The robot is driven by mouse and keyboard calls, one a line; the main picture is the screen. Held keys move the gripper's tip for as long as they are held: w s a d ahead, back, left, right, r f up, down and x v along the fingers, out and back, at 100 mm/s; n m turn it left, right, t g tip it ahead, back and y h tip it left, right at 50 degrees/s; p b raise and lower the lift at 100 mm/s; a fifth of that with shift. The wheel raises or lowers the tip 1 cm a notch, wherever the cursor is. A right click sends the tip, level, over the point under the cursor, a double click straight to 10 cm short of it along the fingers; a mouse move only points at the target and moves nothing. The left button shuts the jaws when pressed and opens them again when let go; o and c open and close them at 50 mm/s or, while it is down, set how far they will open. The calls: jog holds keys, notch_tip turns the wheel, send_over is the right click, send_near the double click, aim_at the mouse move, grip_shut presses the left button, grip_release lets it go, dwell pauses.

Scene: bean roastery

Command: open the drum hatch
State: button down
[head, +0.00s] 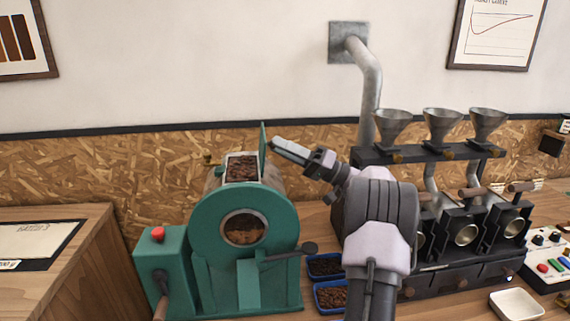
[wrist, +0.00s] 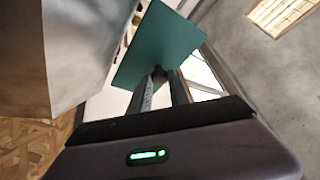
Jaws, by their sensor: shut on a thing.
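The teal drum roaster (head: 207,232) stands on the bench, with a round glass window (head: 243,229) in its front. Its hatch lid (head: 263,150) stands upright, edge-on to me, at the right side of the square opening (head: 243,168) on top. Dark brown beans show inside the opening. My gripper (head: 274,146) reaches in from the right, at the lid's outer face. In the wrist view the teal lid (wrist: 160,42) fills the space ahead, and my fingers (wrist: 159,80) are shut on its small dark knob (wrist: 159,74).
Blue trays of beans (head: 331,296) sit right of the roaster, below my arm. A dark machine with several metal funnels (head: 443,124) stands on the right, with a grey pipe (head: 371,82) behind. A white dish (head: 517,304) is at the front right. A wooden counter (head: 85,250) is left.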

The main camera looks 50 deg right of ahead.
jog(key=shift+d+f+t+b, duration=0.15)
jog(key=shift+t+b, duration=0.25)
jog(key=shift+b, duration=0.25)
jog(key=c, duration=1.2)
grip_release()
jog(key=shift+c, duration=0.2)
